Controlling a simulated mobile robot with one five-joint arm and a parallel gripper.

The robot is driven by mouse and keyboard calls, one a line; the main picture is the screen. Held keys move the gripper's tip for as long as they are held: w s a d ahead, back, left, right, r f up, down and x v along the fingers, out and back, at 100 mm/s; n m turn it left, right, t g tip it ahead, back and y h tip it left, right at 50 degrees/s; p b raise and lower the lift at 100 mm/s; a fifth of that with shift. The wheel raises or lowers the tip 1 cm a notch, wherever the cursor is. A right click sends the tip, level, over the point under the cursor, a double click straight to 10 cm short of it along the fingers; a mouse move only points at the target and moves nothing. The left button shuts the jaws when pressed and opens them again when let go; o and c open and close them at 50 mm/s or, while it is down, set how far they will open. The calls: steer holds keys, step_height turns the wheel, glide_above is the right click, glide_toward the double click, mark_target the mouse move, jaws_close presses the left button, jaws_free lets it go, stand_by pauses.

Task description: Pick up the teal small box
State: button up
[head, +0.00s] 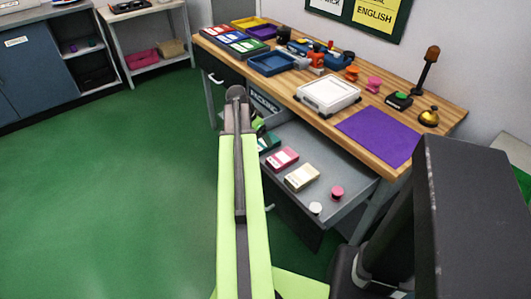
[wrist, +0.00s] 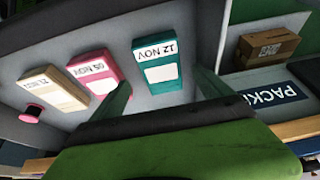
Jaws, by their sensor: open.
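The teal small box (wrist: 160,62) lies in the open grey drawer (wrist: 115,20), with a white label reading "12 NOV". In the head view the teal box (head: 268,142) is partly hidden behind my arm. My gripper (wrist: 162,88) is open in the wrist view, its two fingers apart on either side of the box's near end. Nothing is between the fingers that they visibly touch. I cannot tell the height of the fingertips above the drawer floor. In the head view my arm mostly hides the gripper.
A pink box (wrist: 92,72) is close left of the teal box, then a cream box (wrist: 55,88). A pink knob-like item (head: 337,193) and a white one (head: 316,208) lie farther along the drawer. A brown carton (wrist: 266,47) stands at right. The wooden bench (head: 437,113) overhangs behind the drawer.

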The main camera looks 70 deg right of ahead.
steer(key=shift+f, duration=0.15)
steer(key=b+x, duration=0.4)
steer(key=x, duration=0.1)
steer(key=shift+d+f+b, duration=0.15)
steer(key=shift+b, duration=0.2)
steer(key=shift+r, duration=0.2)
steer(key=shift+c, duration=0.3)
steer(key=c, duration=1.5)
